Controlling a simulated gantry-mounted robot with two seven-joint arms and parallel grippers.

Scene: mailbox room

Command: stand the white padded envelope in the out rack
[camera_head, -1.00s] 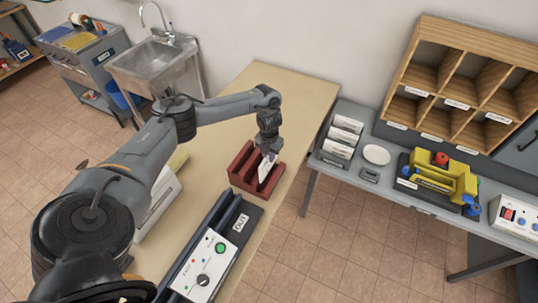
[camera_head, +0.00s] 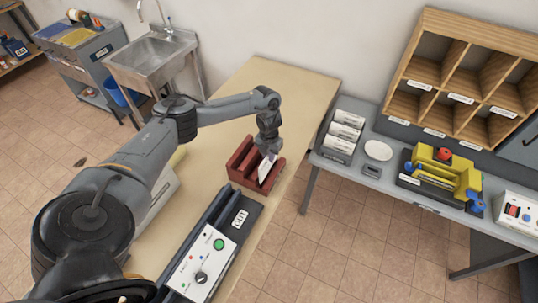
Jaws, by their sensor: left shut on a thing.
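The dark red rack (camera_head: 240,178) with upright slots stands on the beige table, just beyond a plate marked OUT (camera_head: 240,217). My left gripper (camera_head: 269,155) reaches down over the right part of the rack and is shut on the white padded envelope (camera_head: 265,169). The envelope is upright, slightly tilted, with its lower part between the rack's dividers. Whether its bottom edge touches the rack floor is hidden. My right gripper is not in view.
A control box (camera_head: 206,262) with a green button sits on the table's near part. A grey side bench (camera_head: 400,183) holds a white card holder (camera_head: 341,137), a round plate (camera_head: 378,150) and a yellow device (camera_head: 440,175). The table's far end is clear.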

